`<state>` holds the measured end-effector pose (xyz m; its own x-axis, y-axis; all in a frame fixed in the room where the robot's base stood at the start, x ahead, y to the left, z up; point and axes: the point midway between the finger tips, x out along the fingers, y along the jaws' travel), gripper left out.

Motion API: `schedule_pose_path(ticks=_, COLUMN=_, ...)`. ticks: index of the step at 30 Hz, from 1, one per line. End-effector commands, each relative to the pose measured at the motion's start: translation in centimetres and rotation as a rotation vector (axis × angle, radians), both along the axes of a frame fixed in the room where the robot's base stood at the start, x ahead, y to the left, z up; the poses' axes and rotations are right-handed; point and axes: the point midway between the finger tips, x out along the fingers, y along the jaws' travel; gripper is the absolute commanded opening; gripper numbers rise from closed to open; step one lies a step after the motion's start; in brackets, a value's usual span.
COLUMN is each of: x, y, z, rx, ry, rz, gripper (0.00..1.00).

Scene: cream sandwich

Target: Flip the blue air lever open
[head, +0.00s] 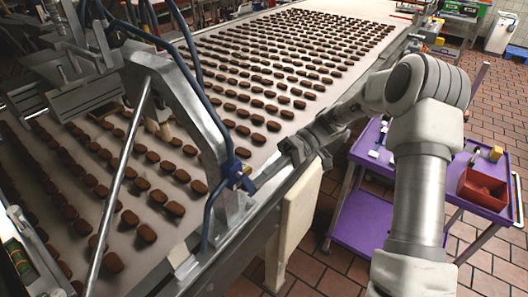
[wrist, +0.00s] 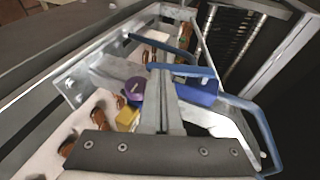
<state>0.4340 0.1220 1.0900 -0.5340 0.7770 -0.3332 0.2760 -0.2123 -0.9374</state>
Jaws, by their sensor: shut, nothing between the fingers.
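The blue air valve (head: 234,170) sits on the side of the metal frame by the conveyor edge, with blue hoses running to it. In the wrist view its blue body (wrist: 203,91) lies just right of my fingers. A round purple-blue knob (wrist: 136,88) and a yellow part (wrist: 127,118) show just left of them. I cannot clearly tell the lever's angle. My gripper (wrist: 160,75) is shut and empty, its fingers pointing at the valve and partly covering it. In the head view my gripper (head: 268,174) is just right of the valve; contact cannot be told.
The conveyor (head: 130,222) carries many brown sandwich biscuits. A slanted metal frame (head: 180,98) and a blue hose (head: 207,219) stand close to the valve. A purple cart (head: 485,196) with a red bin (head: 482,189) is at the right. Tiled floor is open at lower right.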

Motion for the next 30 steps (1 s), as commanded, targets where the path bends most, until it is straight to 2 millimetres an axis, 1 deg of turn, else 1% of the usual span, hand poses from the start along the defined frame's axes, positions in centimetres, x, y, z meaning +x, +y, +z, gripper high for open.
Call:
schedule_pose_path(ticks=3, x=-0.4, y=0.3, z=-0.7, rx=-0.002, ry=-0.003, rz=0.000, gripper=0.00)
schedule_pose_path(ticks=12, x=-1.1, y=0.9, z=-1.4, rx=-0.004, ry=-0.004, rz=0.000, gripper=0.00)
schedule_pose_path(ticks=30, x=-1.5, y=1.2, z=-1.6, rx=-0.005, ry=-0.004, rz=0.002, gripper=0.00)
